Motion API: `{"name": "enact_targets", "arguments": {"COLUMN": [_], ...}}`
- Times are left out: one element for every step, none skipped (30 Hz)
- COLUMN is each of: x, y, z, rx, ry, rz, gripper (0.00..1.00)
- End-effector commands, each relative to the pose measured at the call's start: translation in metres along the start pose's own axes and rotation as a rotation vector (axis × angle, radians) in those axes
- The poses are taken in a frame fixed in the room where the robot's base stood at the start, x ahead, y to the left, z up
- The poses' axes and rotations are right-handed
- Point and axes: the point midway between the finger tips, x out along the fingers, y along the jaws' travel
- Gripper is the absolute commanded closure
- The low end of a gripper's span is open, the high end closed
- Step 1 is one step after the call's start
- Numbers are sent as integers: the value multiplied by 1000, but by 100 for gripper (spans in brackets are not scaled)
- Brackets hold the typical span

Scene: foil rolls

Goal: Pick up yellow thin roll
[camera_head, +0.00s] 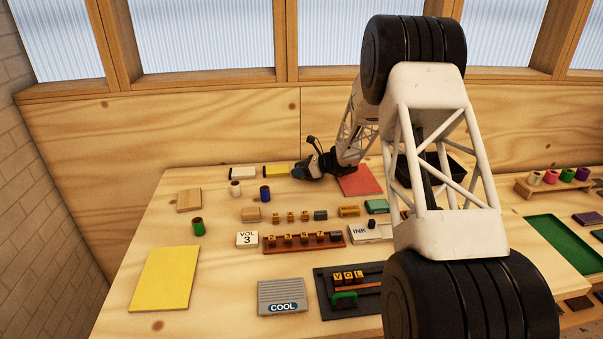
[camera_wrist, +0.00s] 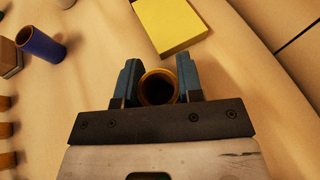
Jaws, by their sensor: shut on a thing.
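The yellow thin roll (camera_wrist: 158,88) shows in the wrist view as an upright tube seen from above, with a yellow rim and a dark hollow. My gripper (camera_wrist: 159,76) is shut on it, one blue finger on each side. In the head view my gripper (camera_head: 303,173) is low at the back of the table, and I cannot make out the roll there. I cannot tell whether the roll touches the table.
A yellow block (camera_wrist: 168,25) lies just beyond the roll; the head view shows it (camera_head: 276,169) left of my gripper. A blue roll (camera_wrist: 40,42), a white roll (camera_head: 236,188) and a green roll (camera_head: 198,227) stand to the left. A red sheet (camera_head: 361,182) lies to the right.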

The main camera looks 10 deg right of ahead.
Motion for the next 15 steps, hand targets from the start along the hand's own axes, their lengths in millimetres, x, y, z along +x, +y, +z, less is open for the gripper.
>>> {"name": "enact_targets", "arguments": {"x": [0,0,0,0,0,-1,-1,-1,-2,-3,-4,-5,-6,-7,-8], "y": [0,0,0,0,0,0,0,0,0,0,0,0,0,0,0], "z": [0,0,0,1,1,2,2,4,5,7,8,11,14,16,20], "rx": [0,0,0,0,0,-1,-1,-1,-1,-1,-1,-1,-1,-1,-2], "ry": [0,0,0,0,0,0,0,0,0,0,0,0,0,0,0], "rz": [0,0,0,0,0,0,0,0,0,0,0,0,0,0,0], "gripper": [88,88,88,88,88,88,88,88,88,88,88,88,88,88,88]}}
